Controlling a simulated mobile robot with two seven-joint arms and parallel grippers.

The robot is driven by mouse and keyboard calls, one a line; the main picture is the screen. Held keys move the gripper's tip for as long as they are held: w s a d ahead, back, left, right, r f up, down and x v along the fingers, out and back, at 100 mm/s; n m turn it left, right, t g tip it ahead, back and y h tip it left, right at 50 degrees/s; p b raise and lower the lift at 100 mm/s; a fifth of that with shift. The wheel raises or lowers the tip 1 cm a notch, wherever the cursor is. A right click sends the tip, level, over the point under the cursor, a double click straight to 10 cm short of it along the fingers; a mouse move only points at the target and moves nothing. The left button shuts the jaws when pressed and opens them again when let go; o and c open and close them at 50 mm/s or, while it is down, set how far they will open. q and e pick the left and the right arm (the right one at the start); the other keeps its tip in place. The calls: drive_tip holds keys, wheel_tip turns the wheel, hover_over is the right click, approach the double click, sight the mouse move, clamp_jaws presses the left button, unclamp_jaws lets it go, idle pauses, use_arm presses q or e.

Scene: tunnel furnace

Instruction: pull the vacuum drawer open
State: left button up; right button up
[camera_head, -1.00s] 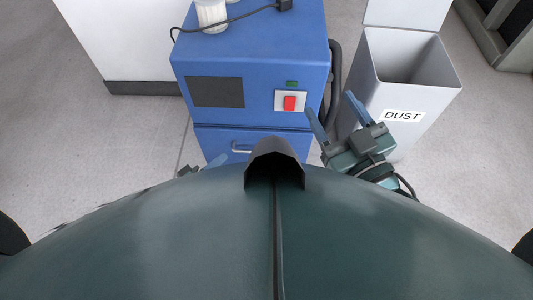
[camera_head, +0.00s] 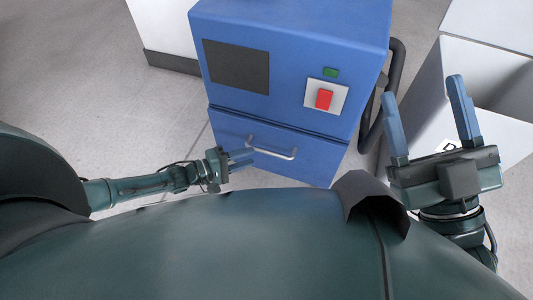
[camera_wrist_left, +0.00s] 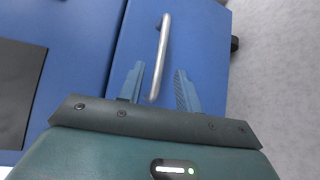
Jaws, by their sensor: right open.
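The vacuum drawer (camera_head: 315,165) is the lower blue front of the blue cabinet, with a silver bar handle (camera_head: 272,149). It looks closed, flush under the upper front. My left gripper (camera_head: 245,157) is at the handle's left end. In the left wrist view the left gripper (camera_wrist_left: 160,88) is open, with the near end of the handle (camera_wrist_left: 161,50) lying between its fingers in the picture. I cannot tell whether they touch it. My right gripper (camera_head: 429,115) is open and empty, to the right of the cabinet.
The cabinet's upper front carries a dark panel (camera_head: 236,66), a red switch (camera_head: 324,99) and a green button (camera_head: 330,72). A black hose (camera_head: 396,75) runs along its right side. A pale bin (camera_head: 490,75) stands at right. Grey floor is clear at left.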

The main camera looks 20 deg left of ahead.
use_arm(q)
drive_tip(key=shift+b+x, duration=0.95)
drive_tip(key=shift+x, duration=2.5)
use_arm(e)
drive_tip(key=shift+s+d+r+n+y, duration=0.1)
drive_tip(key=shift+s+r+n+y, duration=0.1)
drive_tip(key=shift+r+n+y, duration=0.65)
drive_tip(key=shift+s+d+r+n+y, duration=0.15)
drive_tip(key=shift+r+n+y, duration=0.4)
drive_tip(key=shift+n+y, duration=0.55)
drive_tip(key=shift+a, duration=0.1)
use_arm(q)
clamp_jaws()
